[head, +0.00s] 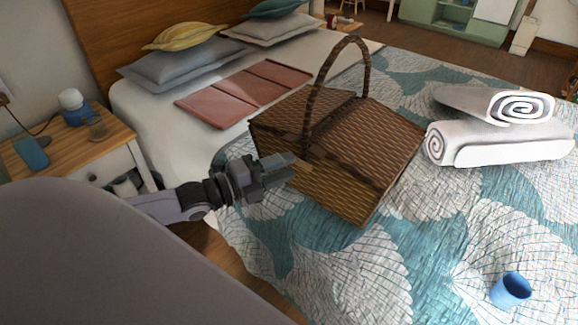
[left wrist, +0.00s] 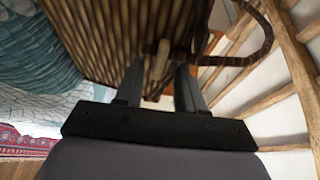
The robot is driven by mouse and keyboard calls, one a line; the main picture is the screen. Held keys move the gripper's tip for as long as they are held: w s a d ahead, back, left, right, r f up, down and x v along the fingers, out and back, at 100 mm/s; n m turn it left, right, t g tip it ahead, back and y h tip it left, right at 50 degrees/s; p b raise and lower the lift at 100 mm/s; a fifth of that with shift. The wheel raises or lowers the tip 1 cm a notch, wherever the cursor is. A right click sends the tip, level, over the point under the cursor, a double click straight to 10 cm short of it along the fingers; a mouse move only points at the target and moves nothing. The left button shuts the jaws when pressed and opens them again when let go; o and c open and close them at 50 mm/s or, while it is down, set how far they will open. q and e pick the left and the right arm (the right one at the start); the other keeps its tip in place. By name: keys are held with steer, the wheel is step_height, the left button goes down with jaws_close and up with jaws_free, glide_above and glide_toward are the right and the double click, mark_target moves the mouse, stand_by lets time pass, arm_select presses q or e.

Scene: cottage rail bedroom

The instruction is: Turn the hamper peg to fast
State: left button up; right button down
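The hamper (head: 375,150) is a brown wicker picnic basket with a tall arched handle and a closed-looking lid. It stands on the bed. My left gripper (head: 287,168) is at its near left side. In the left wrist view, a pale wooden peg (left wrist: 158,62) shows on the dark wicker between the two fingers of my left gripper (left wrist: 160,82). The fingers stand apart on either side of the peg, with a visible gap. In the head view the peg is mostly hidden by the fingers. My right gripper is not in view.
Rolled white towels (head: 505,140) lie right of the hamper, and a blue cup (head: 511,290) stands at the lower right of the bed. A folded pink cloth (head: 240,92) and pillows lie behind. A wooden nightstand (head: 75,145) is at left.

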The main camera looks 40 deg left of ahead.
arm_select(q)
steer(key=shift+x, duration=0.9)
jaws_close()
